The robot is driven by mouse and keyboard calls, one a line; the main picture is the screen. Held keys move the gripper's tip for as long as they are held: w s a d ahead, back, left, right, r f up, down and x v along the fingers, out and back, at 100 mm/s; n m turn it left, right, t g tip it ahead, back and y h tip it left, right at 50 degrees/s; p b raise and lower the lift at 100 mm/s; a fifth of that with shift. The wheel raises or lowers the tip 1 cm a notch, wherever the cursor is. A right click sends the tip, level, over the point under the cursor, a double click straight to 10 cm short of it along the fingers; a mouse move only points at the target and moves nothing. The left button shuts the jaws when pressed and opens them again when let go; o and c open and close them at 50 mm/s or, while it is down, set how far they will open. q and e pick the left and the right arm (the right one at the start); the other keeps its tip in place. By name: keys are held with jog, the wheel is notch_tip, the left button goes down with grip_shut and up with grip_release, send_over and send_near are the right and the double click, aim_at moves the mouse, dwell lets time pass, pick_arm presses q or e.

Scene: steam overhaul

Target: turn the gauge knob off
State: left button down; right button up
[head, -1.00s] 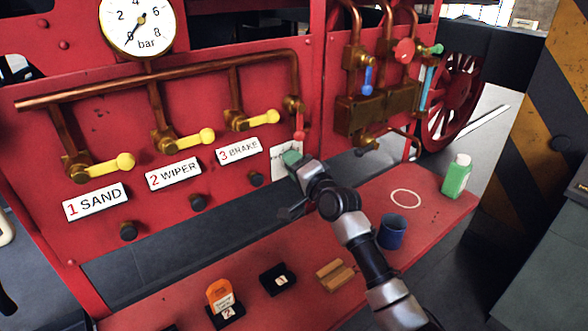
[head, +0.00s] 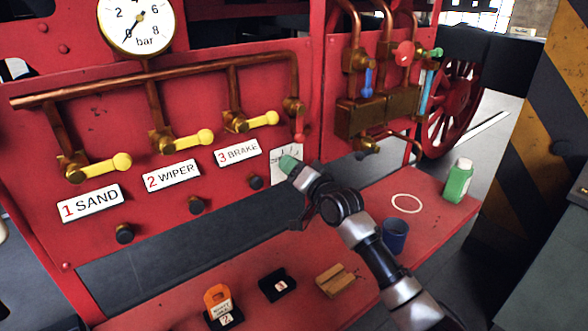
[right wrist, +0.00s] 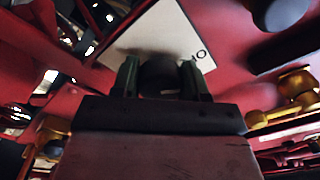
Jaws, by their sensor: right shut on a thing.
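The gauge knob (right wrist: 158,72) is a dark round knob in front of a white plate, seen in the right wrist view. The white plate (right wrist: 165,32) has a small circle mark at its right side. My right gripper (right wrist: 160,80) has its green fingertips on both sides of the knob and is shut on it. In the head view the right gripper (head: 288,163) reaches the white plate (head: 281,178) below a small red lever (head: 299,130), and the knob is hidden behind it. The pressure gauge (head: 136,22) is at top left. My left gripper is not in view.
Three yellow-handled valves (head: 190,140) are on the red panel, with black knobs (head: 197,206) below. The red shelf (head: 330,245) holds a blue cup (head: 394,236), a green bottle (head: 457,180), a cream ring (head: 407,203), an orange tag (head: 217,297) and a wooden block (head: 338,281).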

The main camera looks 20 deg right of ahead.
jog(key=o, duration=0.9)
jog(key=shift+o, duration=0.2)
jog(key=shift+s, duration=0.1)
jog(key=b+v, duration=0.1)
jog(key=v, duration=0.9)
jog(key=shift+s+d, duration=0.2)
jog(key=shift+s, duration=0.05)
jog(key=shift+f, duration=0.1)
